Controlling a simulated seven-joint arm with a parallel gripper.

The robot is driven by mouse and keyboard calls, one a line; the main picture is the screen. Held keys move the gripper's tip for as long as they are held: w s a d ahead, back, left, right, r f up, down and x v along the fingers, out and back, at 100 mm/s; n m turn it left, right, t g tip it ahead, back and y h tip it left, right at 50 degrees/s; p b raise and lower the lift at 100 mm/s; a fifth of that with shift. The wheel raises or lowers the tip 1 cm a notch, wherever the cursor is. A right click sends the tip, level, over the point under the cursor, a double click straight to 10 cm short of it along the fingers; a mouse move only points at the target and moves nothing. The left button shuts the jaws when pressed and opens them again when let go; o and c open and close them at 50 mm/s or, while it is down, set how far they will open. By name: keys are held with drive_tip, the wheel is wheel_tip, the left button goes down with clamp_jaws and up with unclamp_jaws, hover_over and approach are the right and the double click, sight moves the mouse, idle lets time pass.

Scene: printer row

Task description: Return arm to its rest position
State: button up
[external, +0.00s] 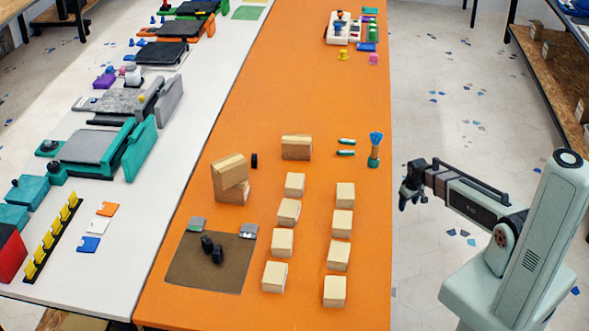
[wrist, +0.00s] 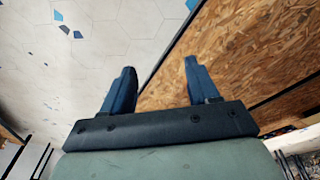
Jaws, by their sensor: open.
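My gripper (external: 411,190) is at the right in the external view, at the end of my raised, folded arm. It hangs over the floor, just off the right edge of the orange table (external: 300,70). In the wrist view, the two dark blue fingers of my gripper (wrist: 157,85) are spread apart with nothing between them. Behind them are the pale tiled floor (wrist: 70,60) and a wood-chip board surface (wrist: 240,50).
Several cardboard boxes (external: 335,291) stand in two columns on the orange table. A brown mat (external: 205,275) holds small black parts. A blue-tipped brush (external: 375,150) stands near the right edge. A white table (external: 110,245) with printers is at left. Shelving (external: 555,85) stands at far right.

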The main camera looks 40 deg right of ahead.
drive_tip(key=s+a+f+g, duration=0.2)
drive_tip(key=s+a+f, duration=0.3)
drive_tip(key=s, duration=0.7)
drive_tip(key=s+a+f+g, duration=0.3)
drive_tip(key=s+a+f, duration=0.2)
drive_tip(key=s+a, duration=0.3)
drive_tip(key=s+a+f+n+g+y, duration=0.1)
drive_tip(key=s+a+f+g, duration=0.2)
drive_tip(key=s, duration=1.4)
drive_tip(key=a+f, duration=0.2)
drive_tip(key=a, duration=0.2)
drive_tip(key=shift+f, duration=0.25)
drive_tip(key=shift+a, duration=0.1)
